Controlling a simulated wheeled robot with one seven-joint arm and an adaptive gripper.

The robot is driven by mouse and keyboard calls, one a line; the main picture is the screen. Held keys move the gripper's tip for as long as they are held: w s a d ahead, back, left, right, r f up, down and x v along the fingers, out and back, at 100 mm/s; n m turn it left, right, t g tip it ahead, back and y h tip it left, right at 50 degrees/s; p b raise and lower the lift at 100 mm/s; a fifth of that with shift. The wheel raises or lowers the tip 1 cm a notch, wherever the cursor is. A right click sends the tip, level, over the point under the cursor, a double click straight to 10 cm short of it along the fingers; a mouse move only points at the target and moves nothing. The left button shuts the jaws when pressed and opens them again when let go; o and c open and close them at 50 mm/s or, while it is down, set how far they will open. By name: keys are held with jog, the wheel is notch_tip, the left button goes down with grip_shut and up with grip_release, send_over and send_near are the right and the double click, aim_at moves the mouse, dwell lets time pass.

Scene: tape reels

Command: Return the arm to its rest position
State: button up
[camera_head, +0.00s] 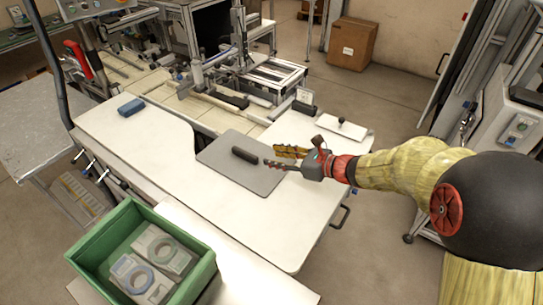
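My arm reaches in from the right, with my gripper (274,157) over the right part of a grey mat (227,154) on the white table. The fingers point left and look spread apart, one yellowish and one dark reddish. I see nothing held between them. A small dark block (245,155) lies on the mat just left of the fingertips; a small gap seems to separate them.
A green crate (196,282) with tape reels (167,250) stands at the front left. A blue object (131,107) lies on the white table (270,237). A white plate with a knob (341,127) is behind my gripper. Framed machinery (245,75) stands behind the table.

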dwell(0.3)
jog(key=shift+s+r, duration=0.25)
jog(key=s+d+r+n+g+h, duration=0.2)
jog(key=s+r+n, duration=0.1)
jog(key=s+n, duration=0.4)
jog(key=s+d+r+n+g+h, duration=0.1)
jog(key=s+r+n+g, duration=0.15)
jog(key=s+n, duration=0.45)
jog(key=s+d+r+n+t+h, duration=0.3)
jog(key=s+d+n+h, duration=0.6)
jog(key=s+d, duration=0.7)
jog(key=shift+d+n, duration=0.5)
jog(key=shift+d, duration=0.55)
